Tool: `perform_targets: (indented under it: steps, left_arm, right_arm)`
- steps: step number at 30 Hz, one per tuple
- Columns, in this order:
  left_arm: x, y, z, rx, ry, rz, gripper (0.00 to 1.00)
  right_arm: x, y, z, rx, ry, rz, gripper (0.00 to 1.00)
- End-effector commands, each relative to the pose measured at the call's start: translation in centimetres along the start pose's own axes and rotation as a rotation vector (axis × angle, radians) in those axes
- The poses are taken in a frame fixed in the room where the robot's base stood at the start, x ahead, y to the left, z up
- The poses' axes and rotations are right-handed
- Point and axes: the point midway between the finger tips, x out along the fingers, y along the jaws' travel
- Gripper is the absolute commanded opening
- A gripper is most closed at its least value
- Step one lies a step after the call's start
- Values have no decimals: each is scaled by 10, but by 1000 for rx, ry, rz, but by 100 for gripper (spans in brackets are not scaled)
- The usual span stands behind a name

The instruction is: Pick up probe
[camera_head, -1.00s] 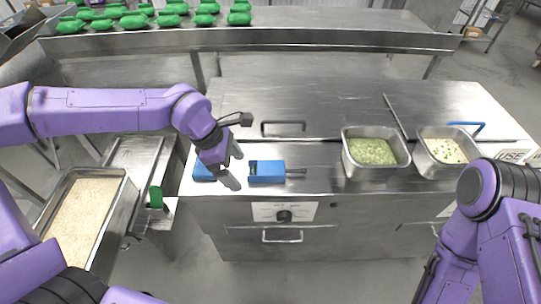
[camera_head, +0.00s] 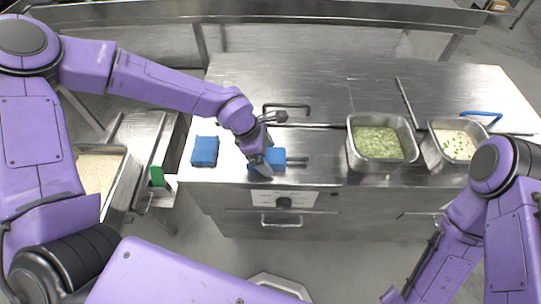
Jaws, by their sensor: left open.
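A blue device (camera_head: 279,155) with a dark rod (camera_head: 297,160) sticking out to its right lies on the steel counter near its front edge. I take this to be the probe; its left part is hidden behind my left gripper. My left gripper (camera_head: 261,163) is open and points down at the left part of the blue device. I cannot tell if the fingers touch it. A second blue block (camera_head: 204,151) lies to the left, apart from the gripper. My right arm is at the lower right, but its gripper does not show.
Two steel pans stand at the right of the counter, one with green food (camera_head: 378,142), one with pale food and green bits (camera_head: 457,145). A dark counter handle (camera_head: 287,106) is behind the gripper. A rice tray (camera_head: 97,172) and a green-handled tool (camera_head: 157,176) are at the left.

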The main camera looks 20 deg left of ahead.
Motion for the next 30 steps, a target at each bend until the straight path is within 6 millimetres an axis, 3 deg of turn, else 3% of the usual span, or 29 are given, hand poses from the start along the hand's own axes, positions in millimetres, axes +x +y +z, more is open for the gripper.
perform_targets:
  steps: [7,12,23,26,30]
  left_arm:
    - [3,0,0,1,-1,0,86]
    - [3,0,0,1,-1,0,33]
    - [-1,1,2,1,-2,1,33]
    - [-9,1,6,2,-4,3,33]
    - [-39,-7,12,2,-7,4,33]
  right_arm:
    - [0,0,0,0,0,0,47]
    - [0,0,0,0,0,0,47]
    - [2,0,1,0,0,0,47]
    - [7,-1,3,0,0,0,47]
    - [14,-1,6,0,0,0,47]
